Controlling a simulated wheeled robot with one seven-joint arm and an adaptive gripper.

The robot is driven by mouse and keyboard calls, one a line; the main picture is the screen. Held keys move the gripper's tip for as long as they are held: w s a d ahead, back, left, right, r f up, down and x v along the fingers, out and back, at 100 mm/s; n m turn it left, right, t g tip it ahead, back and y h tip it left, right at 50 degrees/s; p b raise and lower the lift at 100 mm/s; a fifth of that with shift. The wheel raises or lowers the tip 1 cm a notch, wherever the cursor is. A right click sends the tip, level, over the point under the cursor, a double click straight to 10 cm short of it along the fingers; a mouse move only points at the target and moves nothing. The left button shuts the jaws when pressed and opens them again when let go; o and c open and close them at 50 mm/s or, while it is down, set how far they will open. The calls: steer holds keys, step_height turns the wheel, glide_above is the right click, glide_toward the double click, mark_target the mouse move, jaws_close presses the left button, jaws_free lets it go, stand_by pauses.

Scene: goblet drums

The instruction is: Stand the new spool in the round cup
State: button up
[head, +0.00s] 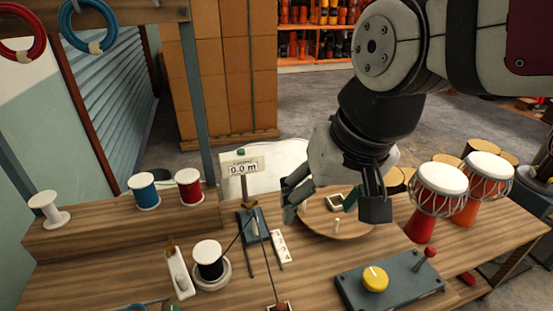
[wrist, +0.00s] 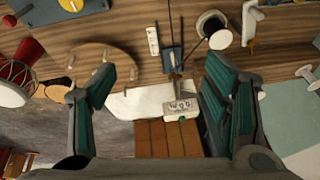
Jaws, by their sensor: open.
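A blue spool (head: 144,192) and a red spool (head: 189,187) stand upright on the raised wooden shelf at left. A bare white spool (head: 48,210) stands at the shelf's left end; it also shows in the wrist view (wrist: 306,76). A black spool (head: 208,259) stands upright in a round white cup (head: 222,277) on the bench. The black spool also shows in the wrist view (wrist: 215,28). My gripper (head: 332,212) is open and empty above the round wooden board, right of the spools. In the wrist view its fingers (wrist: 160,72) are wide apart. Which spool is new, I cannot tell.
The length counter (head: 243,165) stands on a post between the spools and my gripper. A round wooden board (head: 345,225) holds small parts. A control box (head: 388,280) with a yellow knob and red lever sits at front right. Drums (head: 437,195) stand at right.

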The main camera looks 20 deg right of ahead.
steer(key=s, duration=0.1)
steer(key=s+d+n, duration=0.2)
steer(key=s, duration=0.1)
steer(key=shift+t+h, duration=0.3)
steer(key=shift+h, duration=0.1)
stand_by(0.9)
